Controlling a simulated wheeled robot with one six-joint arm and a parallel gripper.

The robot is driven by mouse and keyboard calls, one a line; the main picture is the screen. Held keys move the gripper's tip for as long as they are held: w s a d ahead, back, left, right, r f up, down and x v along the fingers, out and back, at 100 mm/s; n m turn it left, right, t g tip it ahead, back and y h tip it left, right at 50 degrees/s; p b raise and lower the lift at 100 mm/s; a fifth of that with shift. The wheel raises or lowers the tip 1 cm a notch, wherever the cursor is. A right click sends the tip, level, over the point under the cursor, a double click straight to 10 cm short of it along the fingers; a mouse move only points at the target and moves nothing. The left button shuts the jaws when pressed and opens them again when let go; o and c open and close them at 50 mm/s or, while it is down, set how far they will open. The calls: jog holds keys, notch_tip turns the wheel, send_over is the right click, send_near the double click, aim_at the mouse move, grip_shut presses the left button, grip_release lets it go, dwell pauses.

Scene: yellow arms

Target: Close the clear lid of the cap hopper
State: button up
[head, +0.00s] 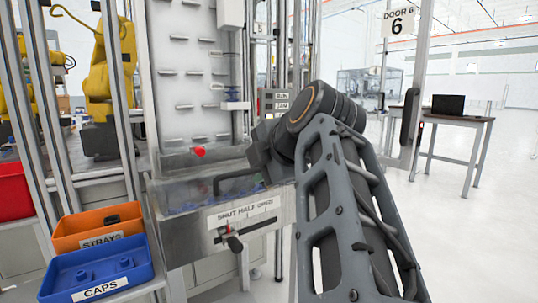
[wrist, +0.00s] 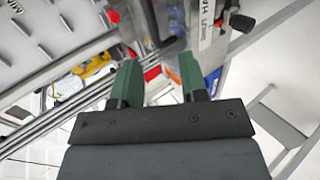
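The cap hopper (head: 245,215) is the grey box below the white pegged panel, with a plate reading SHUT HALF OPEN on its front. Its clear lid (head: 200,186) shows as a see-through surface over blue contents; its exact angle is hard to tell. A dark bar handle (head: 216,186) is at the hopper's upper front, partly behind my arm. In the wrist view my gripper (wrist: 160,78) has two green fingers apart with nothing clearly held between them. The hopper front (wrist: 207,28) lies beyond the fingertips. My fingertips are hidden in the head view.
A lever (head: 233,242) sits on the hopper's front, and a red knob (head: 198,151) above its left side. An orange STRAYS bin (head: 85,230) and a blue CAPS bin (head: 97,270) stand at left beside metal posts. Open floor (head: 455,240) lies to the right.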

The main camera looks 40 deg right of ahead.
jog(key=shift+v, duration=1.75)
jog(key=shift+w+r+p, duration=0.1)
jog(key=shift+p, duration=0.3)
jog(key=w+a+r+m+g+y+p, duration=0.2)
jog(key=w+a+m+g+p, duration=0.55)
jog(key=p, duration=1.25)
jog(key=s+a+f+m+p, duration=0.3)
jog(key=s+m+p, duration=0.4)
jog(key=p, duration=0.8)
jog(key=shift+a+f+m+h, duration=0.35)
jog(key=shift+a+m, duration=0.4)
jog(key=shift+m, duration=0.4)
